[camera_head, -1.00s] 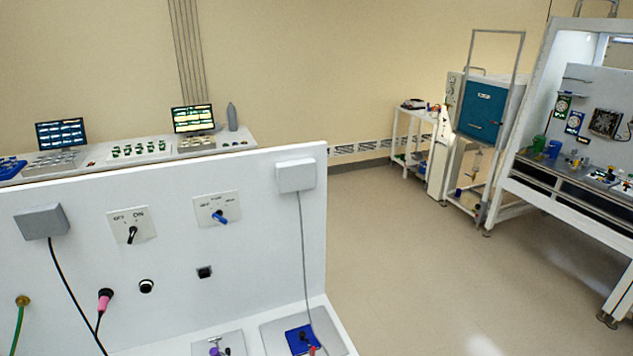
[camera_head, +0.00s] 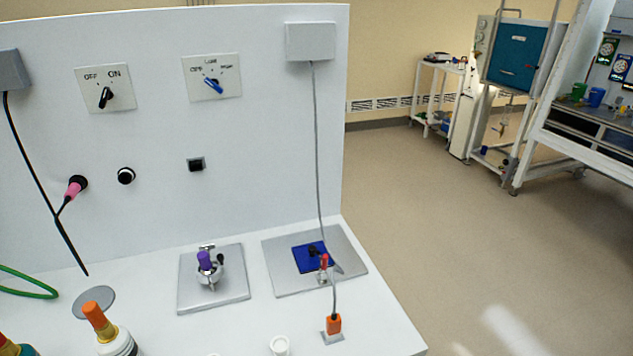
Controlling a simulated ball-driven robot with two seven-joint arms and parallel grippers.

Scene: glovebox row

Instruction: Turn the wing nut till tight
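On the white bench a grey plate (camera_head: 230,291) carries a small metal fitting (camera_head: 209,275) with a purple upright part (camera_head: 205,261) and a dark knob beside it. A second grey plate (camera_head: 345,257) has a blue square pad (camera_head: 303,262) with a dark piece and a small red-topped part (camera_head: 323,262) at its front edge. I cannot tell for certain which small part is the wing nut; the purple part may be it. Neither of my grippers is in view.
A white upright panel (camera_head: 250,140) stands behind, with an OFF/ON switch (camera_head: 105,97) and a blue selector (camera_head: 212,86). A cable runs down to an orange plug (camera_head: 333,324). An orange-capped bottle (camera_head: 107,330) stands front left. Floor is clear to the right.

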